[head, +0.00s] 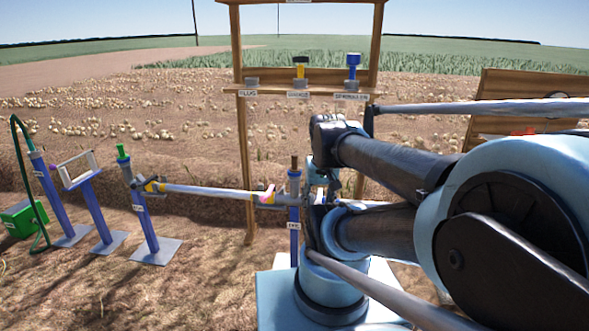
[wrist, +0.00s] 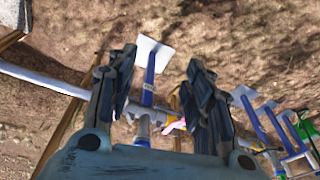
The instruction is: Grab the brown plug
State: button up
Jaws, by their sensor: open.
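The brown plug (head: 294,163) stands upright in the grey top of a blue post (head: 294,228) in the head view. My gripper (head: 322,186) is just right of the post top there, partly hidden by my own arm. In the wrist view my gripper (wrist: 160,82) has its two dark fingers spread apart with nothing gripped between them. A blue post (wrist: 149,78) with a grey fitting (wrist: 143,127) shows between and below the fingers. I cannot make out the brown plug in the wrist view.
A pale horizontal pipe (head: 210,191) joins the plug's post to a blue post (head: 144,220) with a green top. More blue stands and a green box (head: 24,218) are at far left. A wooden rack (head: 242,130) with a shelf stands behind.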

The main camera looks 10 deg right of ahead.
jog(key=w+r+m, duration=0.5)
jog(key=w+m, duration=0.1)
jog(key=w, duration=0.2)
notch_tip(320, 180, up, 3)
jog(key=m+y, duration=0.3)
jog(key=m, duration=1.6)
send_over(296, 158)
jog(key=s+d, duration=0.3)
jog(key=d, duration=0.1)
jog(key=shift+t, duration=0.3)
jog(key=x, duration=1.1)
jog(key=shift+w, duration=0.1)
jog(key=shift+w+x, duration=0.15)
jog(key=shift+x, duration=1.15)
jog(key=shift+w+x, duration=0.15)
jog(key=shift+x, duration=1.1)
grip_shut()
